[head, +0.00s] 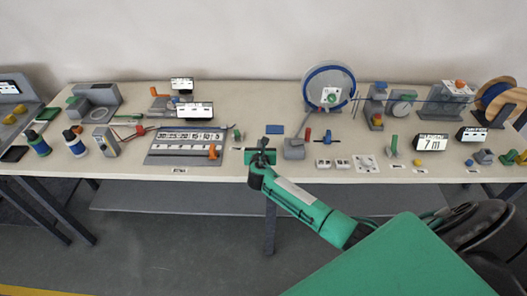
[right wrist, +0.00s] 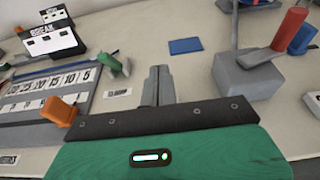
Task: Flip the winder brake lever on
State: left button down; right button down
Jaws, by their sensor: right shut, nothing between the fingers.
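My right gripper (head: 262,151) is at the table's front edge, in front of the blue pad; its fingers (right wrist: 158,86) are shut and empty in the right wrist view. No readable label marks the winder brake lever. A red lever (head: 308,134) stands on a grey block (head: 294,149), right of my gripper; the right wrist view shows this red lever (right wrist: 289,28) upright, with a blue lever (right wrist: 302,39) beside it. Another small green lever (head: 237,134) stands left of my gripper. A green lever (head: 394,144) stands farther right. My gripper touches none of them. My left gripper is out of view.
A blue-rimmed wheel (head: 330,68) stands behind the red lever. A scale board (head: 160,156) with an orange knob (head: 212,151) lies left. A blue pad (head: 274,129) lies flat beyond my gripper. Bottles (head: 38,144), display signs (head: 430,142) and wooden reels (head: 506,100) occupy the sides.

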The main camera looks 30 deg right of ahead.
jog(key=shift+w+d+r, duration=0.1)
jog(key=shift+w+d, duration=0.25)
jog(key=shift+w, duration=0.25)
jog(key=shift+w+d, duration=0.2)
jog(key=shift+w, duration=0.15)
jog(key=shift+w+d, duration=0.15)
jog(key=shift+w, duration=0.1)
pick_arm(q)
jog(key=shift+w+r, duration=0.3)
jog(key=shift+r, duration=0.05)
pick_arm(e)
jog(key=shift+r, duration=0.1)
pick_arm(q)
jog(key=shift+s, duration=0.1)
pick_arm(e)
jog(key=shift+w+d+r, duration=0.1)
jog(key=shift+d, duration=0.05)
